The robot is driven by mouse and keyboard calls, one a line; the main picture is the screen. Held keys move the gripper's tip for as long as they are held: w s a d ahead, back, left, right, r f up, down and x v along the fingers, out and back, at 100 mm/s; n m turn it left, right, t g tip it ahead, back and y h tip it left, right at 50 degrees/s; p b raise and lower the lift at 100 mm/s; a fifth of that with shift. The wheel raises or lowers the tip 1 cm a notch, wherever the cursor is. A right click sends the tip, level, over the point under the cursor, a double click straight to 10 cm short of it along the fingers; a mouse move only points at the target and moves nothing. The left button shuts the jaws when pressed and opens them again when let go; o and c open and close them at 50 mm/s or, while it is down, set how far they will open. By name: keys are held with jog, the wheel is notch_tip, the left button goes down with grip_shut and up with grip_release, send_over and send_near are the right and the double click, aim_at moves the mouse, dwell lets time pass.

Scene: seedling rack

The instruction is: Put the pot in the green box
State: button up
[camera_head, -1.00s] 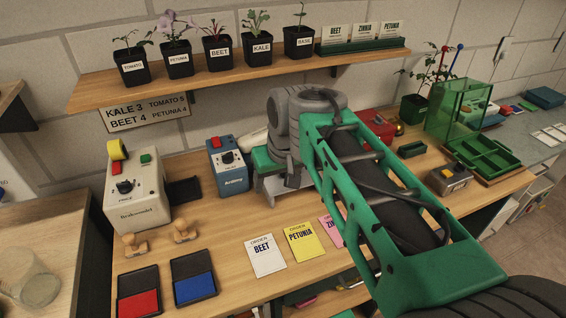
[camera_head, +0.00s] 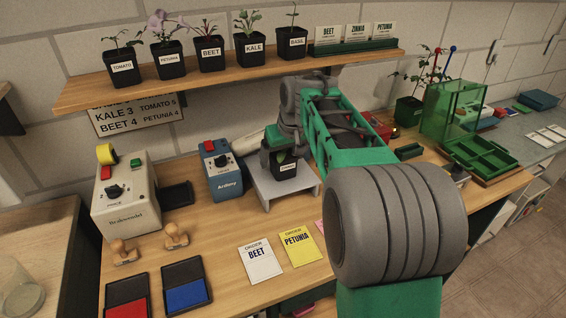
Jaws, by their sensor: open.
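A small dark pot (camera_head: 287,169) with a white label stands on a low white stand in the middle of the bench. My gripper (camera_head: 280,144) is open and comes down over the top of this pot, hiding its upper part; I cannot tell whether the fingers touch it. A see-through green box (camera_head: 452,112) stands at the right of the bench, well away from my gripper. A flat green tray with compartments (camera_head: 485,158) lies in front of it.
A shelf (camera_head: 230,84) above holds several labelled seedling pots. A blue device (camera_head: 222,172) stands left of the white stand (camera_head: 259,183). My arm hides part of a red object (camera_head: 378,128). A plant pot (camera_head: 409,110) stands beside the green box. Order cards (camera_head: 260,261) lie in front.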

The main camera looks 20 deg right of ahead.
jog(key=shift+r, duration=0.1)
jog(key=c, duration=1.8)
